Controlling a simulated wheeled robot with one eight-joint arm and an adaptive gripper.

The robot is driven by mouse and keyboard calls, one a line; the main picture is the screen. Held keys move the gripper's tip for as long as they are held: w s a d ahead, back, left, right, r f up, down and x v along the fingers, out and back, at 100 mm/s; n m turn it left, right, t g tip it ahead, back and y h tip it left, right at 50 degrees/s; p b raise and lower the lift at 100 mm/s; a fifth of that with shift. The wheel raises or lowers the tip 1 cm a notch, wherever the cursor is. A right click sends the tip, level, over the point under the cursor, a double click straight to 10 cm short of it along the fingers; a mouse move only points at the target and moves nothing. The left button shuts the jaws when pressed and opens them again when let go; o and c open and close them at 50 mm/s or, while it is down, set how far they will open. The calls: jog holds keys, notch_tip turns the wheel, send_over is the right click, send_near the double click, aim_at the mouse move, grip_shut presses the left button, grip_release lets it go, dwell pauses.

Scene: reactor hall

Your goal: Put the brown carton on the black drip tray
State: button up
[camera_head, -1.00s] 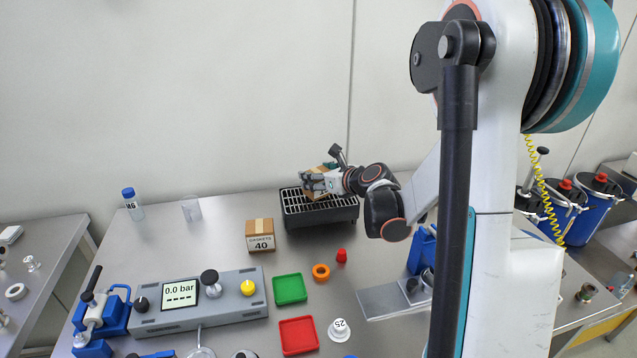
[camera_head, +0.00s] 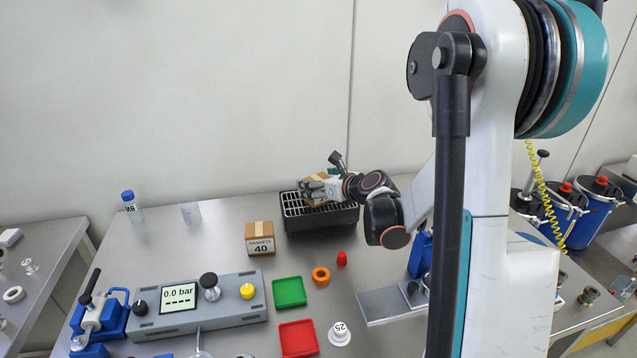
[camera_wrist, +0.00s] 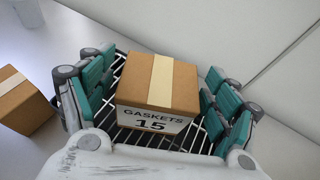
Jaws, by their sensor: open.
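The brown carton (camera_wrist: 158,88), labelled "GASKETS 15", sits upright on the wire grid of the black drip tray (camera_head: 318,219) at the back of the bench. In the wrist view the carton lies between my gripper's (camera_wrist: 158,95) teal finger pads, with a gap on both sides. My gripper (camera_head: 318,190) is open around it. In the head view the gripper hides most of the carton (camera_head: 322,178). A second brown carton (camera_head: 260,238), labelled "GASKETS 40", stands on the bench left of the tray; it also shows in the wrist view (camera_wrist: 22,100).
A red stopper (camera_head: 342,259), an orange ring (camera_head: 321,276), a green tray (camera_head: 289,292) and a red tray (camera_head: 298,338) lie in front. A grey gauge box (camera_head: 198,303) stands at left. A wall rises close behind the drip tray.

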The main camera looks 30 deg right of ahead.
jog(key=p+v, duration=0.3)
jog(key=v, duration=0.9)
